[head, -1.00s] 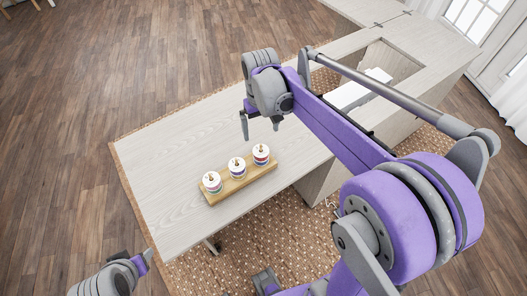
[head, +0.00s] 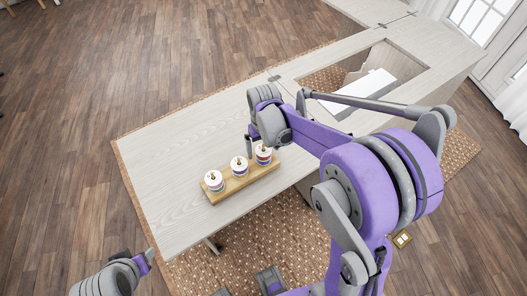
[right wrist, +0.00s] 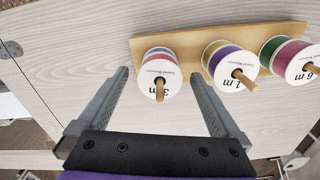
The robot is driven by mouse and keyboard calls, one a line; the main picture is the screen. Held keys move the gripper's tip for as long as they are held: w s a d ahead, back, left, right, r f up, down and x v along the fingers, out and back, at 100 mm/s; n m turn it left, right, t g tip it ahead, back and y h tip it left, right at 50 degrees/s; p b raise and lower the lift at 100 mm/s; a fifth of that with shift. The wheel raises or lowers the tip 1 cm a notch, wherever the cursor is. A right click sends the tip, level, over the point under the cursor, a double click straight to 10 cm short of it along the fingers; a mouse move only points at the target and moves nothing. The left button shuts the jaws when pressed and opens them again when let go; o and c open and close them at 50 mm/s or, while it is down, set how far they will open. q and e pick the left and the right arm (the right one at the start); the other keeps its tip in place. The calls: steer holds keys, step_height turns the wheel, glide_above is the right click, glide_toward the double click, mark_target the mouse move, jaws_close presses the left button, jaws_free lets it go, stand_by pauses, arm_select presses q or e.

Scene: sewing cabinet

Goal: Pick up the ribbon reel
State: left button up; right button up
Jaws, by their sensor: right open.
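Three ribbon reels stand in a row on pegs on a wooden holder (head: 232,190). The right-hand reel (head: 264,155) has red and blue bands and is marked "3 m" in the right wrist view (right wrist: 158,80). The middle reel (head: 239,166) shows purple and yellow, the left-hand one (head: 214,181) green and pink. My right gripper (head: 264,142) is open and close behind the 3 m reel. In the right wrist view its fingers (right wrist: 158,76) point to either side of that reel, with gaps.
The holder stands on a pale wooden cabinet top (head: 185,150), near its front edge. An opening with a white part (head: 370,88) lies to the right. The top left of the holder is bare. A woven rug (head: 265,225) lies below.

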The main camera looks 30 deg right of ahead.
steer(key=c, duration=1.4)
step_height(320, 180, up, 10)
steer(key=shift+p, duration=0.35)
